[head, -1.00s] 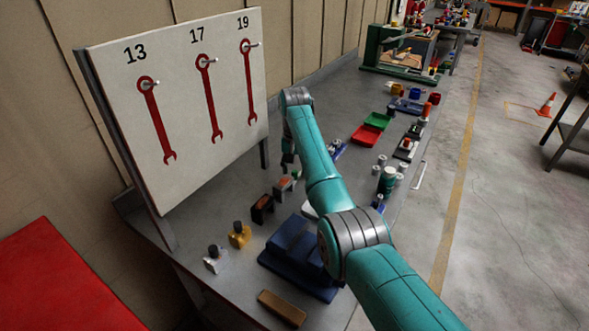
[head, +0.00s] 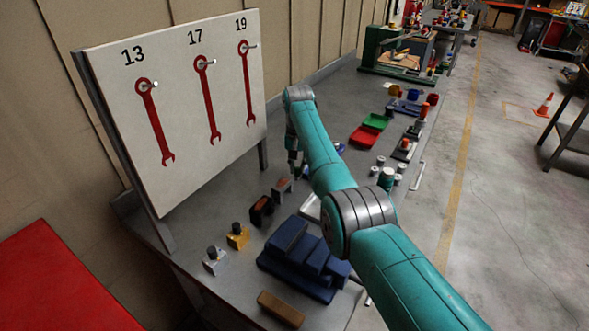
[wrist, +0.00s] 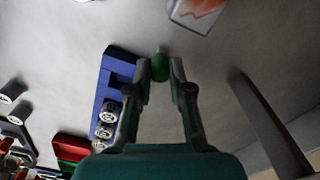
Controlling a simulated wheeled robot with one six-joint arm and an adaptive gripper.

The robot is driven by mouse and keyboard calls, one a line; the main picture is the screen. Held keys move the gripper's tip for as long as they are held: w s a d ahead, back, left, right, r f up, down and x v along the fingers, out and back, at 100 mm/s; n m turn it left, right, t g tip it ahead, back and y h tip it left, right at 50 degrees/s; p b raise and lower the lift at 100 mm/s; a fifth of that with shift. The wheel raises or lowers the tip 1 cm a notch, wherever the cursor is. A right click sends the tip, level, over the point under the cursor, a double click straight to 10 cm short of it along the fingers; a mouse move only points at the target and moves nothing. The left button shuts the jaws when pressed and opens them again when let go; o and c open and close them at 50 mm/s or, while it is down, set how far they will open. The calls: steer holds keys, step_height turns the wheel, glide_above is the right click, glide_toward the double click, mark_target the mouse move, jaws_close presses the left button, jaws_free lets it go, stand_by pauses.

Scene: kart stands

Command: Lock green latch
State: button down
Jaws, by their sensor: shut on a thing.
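My gripper (wrist: 160,75) shows at the middle of the wrist view, its two fingers closed in on a small round green knob (wrist: 160,67). The knob sits between the fingertips; a pale tip shows just beyond it. I take it to be part of the green latch, but the latch body and whether it is locked cannot be made out. In the head view my gripper (head: 296,168) hangs low over the grey bench, behind the small block with the orange-brown top (head: 282,188). The knob is too small there to tell clearly.
A blue holder (wrist: 106,80) with several metal cylinders lies left of the fingers in the wrist view. In the head view, the wrench board (head: 180,110) stands left, a dark blue stepped block (head: 290,240) is nearer, and red (head: 363,137) and green (head: 376,121) trays lie beyond.

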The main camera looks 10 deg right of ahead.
steer(key=shift+w+d+r, duration=0.1)
steer(key=shift+w+d, duration=0.05)
steer(key=shift+w, duration=0.05)
steer(key=c, duration=1)
jaws_free()
steer(key=shift+d, duration=0.1)
steer(key=shift+c, duration=0.2)
step_height(320, 180, up, 12)
